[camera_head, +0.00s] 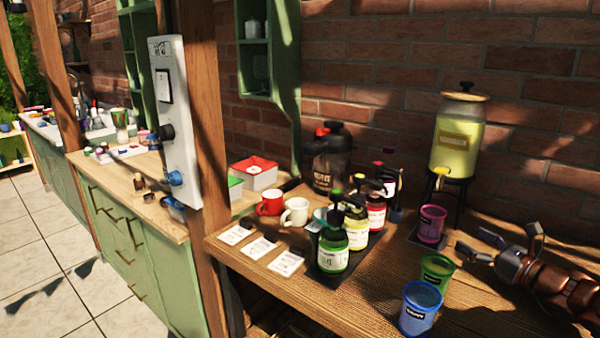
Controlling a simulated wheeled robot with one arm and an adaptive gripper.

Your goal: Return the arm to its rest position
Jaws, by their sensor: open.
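My gripper (510,258) is at the right edge of the view, low over the right part of the wooden table (290,310). Its fingers point left and are apart, with nothing visible between them. My arm reaches in from the right edge. A pink cup (432,224) stands just to the left of the fingers, below the drink dispenser (460,135). A green cup (436,272) and a blue cup (420,308) stand left of and nearer than the gripper. I cannot tell the exact gap between the fingers and the pink cup.
Several pump bottles, including a green one (333,245), stand on a dark mat mid-table. A wooden post (205,170) and brick wall (400,60) bound the table.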

